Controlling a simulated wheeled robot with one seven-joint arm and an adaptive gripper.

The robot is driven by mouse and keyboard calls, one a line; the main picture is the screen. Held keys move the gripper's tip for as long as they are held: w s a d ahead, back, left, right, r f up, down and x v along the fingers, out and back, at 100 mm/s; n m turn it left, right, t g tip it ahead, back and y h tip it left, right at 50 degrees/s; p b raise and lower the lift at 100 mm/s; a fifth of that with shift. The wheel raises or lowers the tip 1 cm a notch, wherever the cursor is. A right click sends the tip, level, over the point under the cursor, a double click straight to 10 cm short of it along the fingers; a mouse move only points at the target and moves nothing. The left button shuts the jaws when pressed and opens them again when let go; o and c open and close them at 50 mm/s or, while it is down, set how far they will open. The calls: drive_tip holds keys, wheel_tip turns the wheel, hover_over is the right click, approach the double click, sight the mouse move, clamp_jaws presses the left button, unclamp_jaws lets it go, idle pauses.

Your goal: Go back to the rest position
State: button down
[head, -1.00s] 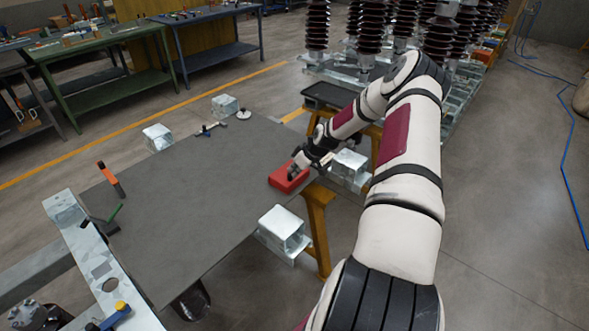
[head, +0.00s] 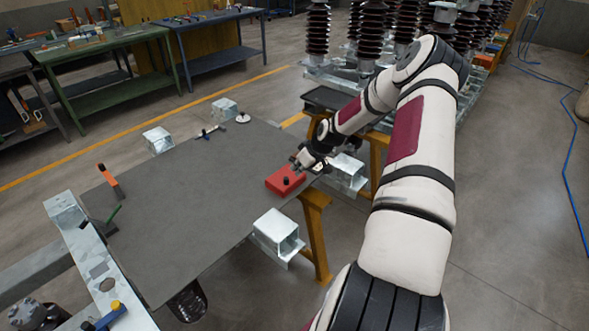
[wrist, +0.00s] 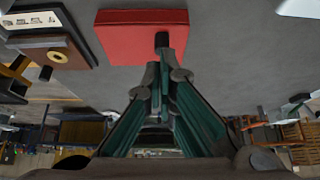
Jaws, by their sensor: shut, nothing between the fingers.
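My gripper (head: 296,164) is at the right edge of the grey tabletop, just behind and above a red block (head: 273,184). In the wrist view my gripper's fingertips (wrist: 166,72) are together and hold nothing. The red block (wrist: 125,42) lies just beyond them there. A small black knob (head: 287,181) stands on the block; it also shows in the wrist view (wrist: 162,40), close ahead of the fingertips. I cannot tell the exact gap between fingertips and knob.
The grey tabletop (head: 190,210) is largely bare. An orange-handled tool (head: 108,180) lies at its left, and a metal beam (head: 85,250) runs along that side. A yellow trestle (head: 316,235), shiny metal blocks (head: 275,230) and a dark tray (head: 328,98) are near my arm.

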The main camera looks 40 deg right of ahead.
drive_tip(key=s+r, duration=0.1)
drive_tip(key=s, duration=0.5)
drive_tip(key=shift+d+r, duration=0.3)
drive_tip(key=shift+r, duration=0.1)
drive_tip(key=s+a+r+n+g+h+b, duration=0.1)
drive_tip(key=a+r+g+h, duration=0.15)
drive_tip(key=a+r, duration=2.05)
drive_tip(key=s+a+r+m+t+y, duration=0.1)
drive_tip(key=s+a+r, duration=0.5)
drive_tip(key=s+a, duration=0.2)
drive_tip(key=s+a+r+m+y+b, duration=0.1)
drive_tip(key=s+a+r, duration=0.5)
drive_tip(key=s, duration=0.5)
drive_tip(key=shift+a+r+t, duration=0.2)
drive_tip(key=shift+a+t, duration=0.15)
drive_tip(key=shift+a, duration=0.55)
